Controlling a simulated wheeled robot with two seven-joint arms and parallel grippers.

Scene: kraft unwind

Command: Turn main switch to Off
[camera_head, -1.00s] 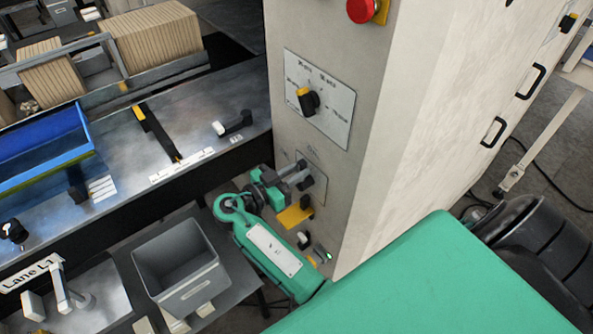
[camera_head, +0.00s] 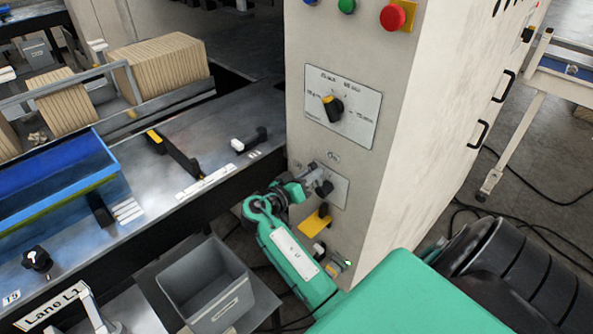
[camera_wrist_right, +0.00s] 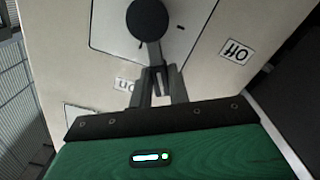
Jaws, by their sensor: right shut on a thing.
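The main switch (camera_head: 325,188) is a black knob on a pale plate low on the cabinet's front face. In the right wrist view, its round hub (camera_wrist_right: 147,19) is at the top and its handle (camera_wrist_right: 155,53) points down toward my gripper. The "On" label (camera_wrist_right: 125,84) is at the handle's lower left and the "Off" label (camera_wrist_right: 236,51) is farther off to the right. My right gripper (camera_head: 312,180), also in the right wrist view (camera_wrist_right: 159,78), is shut on the handle; its fingers partly hide the handle's end. My left gripper is not in view.
A larger black selector dial with a yellow mark (camera_head: 333,108) is above the switch, below a red button (camera_head: 397,16). A yellow bracket (camera_head: 315,222) juts out just under the switch. A grey bin (camera_head: 207,284) and a metal bench (camera_head: 140,195) stand left of my arm.

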